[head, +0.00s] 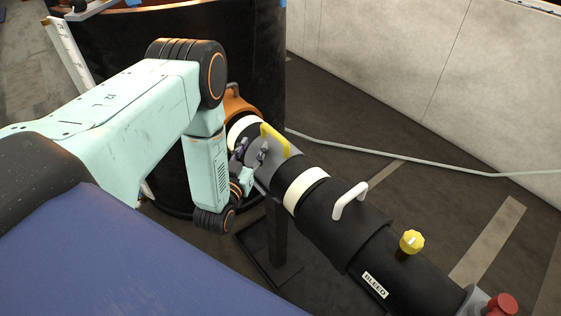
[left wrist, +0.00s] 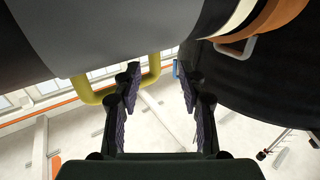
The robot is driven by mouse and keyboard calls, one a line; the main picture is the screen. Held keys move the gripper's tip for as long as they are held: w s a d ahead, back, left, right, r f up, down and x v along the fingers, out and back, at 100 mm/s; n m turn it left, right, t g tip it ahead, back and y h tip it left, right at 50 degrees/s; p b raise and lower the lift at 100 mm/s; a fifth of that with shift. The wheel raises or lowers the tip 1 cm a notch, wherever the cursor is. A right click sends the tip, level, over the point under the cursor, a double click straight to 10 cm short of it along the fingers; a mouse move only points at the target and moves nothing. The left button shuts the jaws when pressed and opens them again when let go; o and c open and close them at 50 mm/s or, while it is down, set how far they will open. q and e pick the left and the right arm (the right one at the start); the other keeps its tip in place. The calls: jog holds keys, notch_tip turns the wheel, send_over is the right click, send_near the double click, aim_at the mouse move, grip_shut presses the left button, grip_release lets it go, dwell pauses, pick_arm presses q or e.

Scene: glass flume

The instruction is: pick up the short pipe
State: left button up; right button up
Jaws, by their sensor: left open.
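The short pipe (head: 265,160) appears to be the black and grey section with a yellow handle, set in a line between two white rings. In the left wrist view its grey surface (left wrist: 110,35) fills the top. The yellow handle (head: 275,138) also shows in the left wrist view (left wrist: 94,96). My left gripper (head: 250,151) is open and empty, close beside the pipe. In the left wrist view its fingers (left wrist: 158,88) stand apart, the left one crossing in front of the handle and one handle leg showing between them. I cannot tell whether they touch. My right gripper is not in view.
A longer black pipe (head: 345,237) with a white handle (head: 349,200), yellow knob (head: 411,241) and red knob (head: 502,304) continues lower right. An orange fitting (head: 236,104) meets the dark curved wall (head: 130,45). A pale hose (head: 400,158) crosses the floor.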

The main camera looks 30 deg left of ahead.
aim_at(264, 135)
pick_arm(q)
jog(key=shift+w+a, duration=0.2)
jog(key=shift+w, duration=0.45)
jog(key=w+b, duration=0.1)
jog(key=w, duration=0.5)
jog(key=shift+a, duration=0.1)
jog(key=shift+r, duration=0.2)
jog(key=shift+f, duration=0.15)
jog(key=c, duration=0.5)
grip_shut()
